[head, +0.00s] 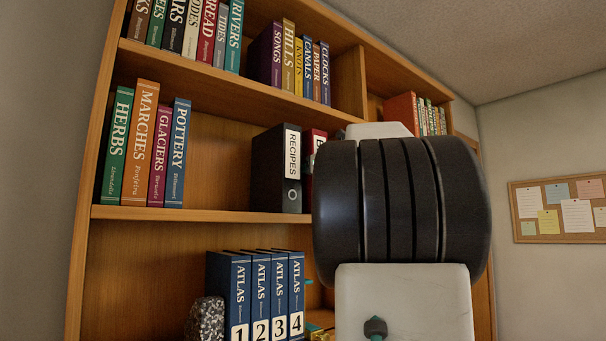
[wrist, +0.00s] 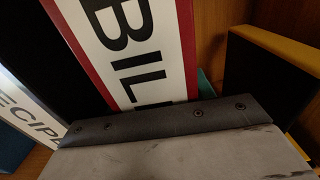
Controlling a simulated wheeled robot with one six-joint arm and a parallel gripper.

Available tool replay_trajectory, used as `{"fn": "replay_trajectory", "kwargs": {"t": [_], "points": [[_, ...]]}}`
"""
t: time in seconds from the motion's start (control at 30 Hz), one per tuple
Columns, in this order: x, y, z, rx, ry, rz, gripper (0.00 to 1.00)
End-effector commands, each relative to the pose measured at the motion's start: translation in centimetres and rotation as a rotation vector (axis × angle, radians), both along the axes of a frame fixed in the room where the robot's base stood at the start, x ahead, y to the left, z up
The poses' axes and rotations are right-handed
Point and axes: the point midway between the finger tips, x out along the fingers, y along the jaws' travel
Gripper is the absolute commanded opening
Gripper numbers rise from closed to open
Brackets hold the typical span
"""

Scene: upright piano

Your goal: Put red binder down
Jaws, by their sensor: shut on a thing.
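The red binder (head: 308,150) shows as a narrow strip just right of the black RECIPES binder (head: 278,170) at the middle shelf; my arm hides the rest. In the wrist view the red binder (wrist: 186,40) has a white label reading "BILL", cut off by my gripper (wrist: 165,122). My gripper is shut on the red binder, with one grey finger across its label; the other finger is not clear. The RECIPES binder (wrist: 25,105) is close on the left in the wrist view. Whether the red binder's bottom touches the shelf is hidden.
The middle shelf (head: 200,214) has bare room between the POTTERY book (head: 177,155) and the RECIPES binder. Atlas volumes (head: 258,295) and a speckled stone-like block (head: 204,319) stand below. A dark thing with a yellow edge (wrist: 275,38) stands right of the red binder.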

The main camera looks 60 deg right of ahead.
Motion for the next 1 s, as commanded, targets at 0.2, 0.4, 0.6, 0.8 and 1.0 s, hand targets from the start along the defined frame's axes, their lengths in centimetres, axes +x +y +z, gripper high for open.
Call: {"fn": "replay_trajectory", "kwargs": {"t": [0.2, 0.4, 0.6, 0.8, 1.0], "points": [[-0.3, -0.2, -0.2, -0.004, -0.002, -0.005, 0.06], [-0.3, -0.3, -0.4, -0.003, -0.002, -0.006, 0.06], [-0.3, -0.4, -0.6, -0.001, -0.001, -0.007, 0.74], [-0.3, -0.4, -0.5, -0.001, -0.001, -0.007, 0.74], [-2.4, 0.2, -0.2, -0.001, -0.001, -0.011, 0.74]]}}
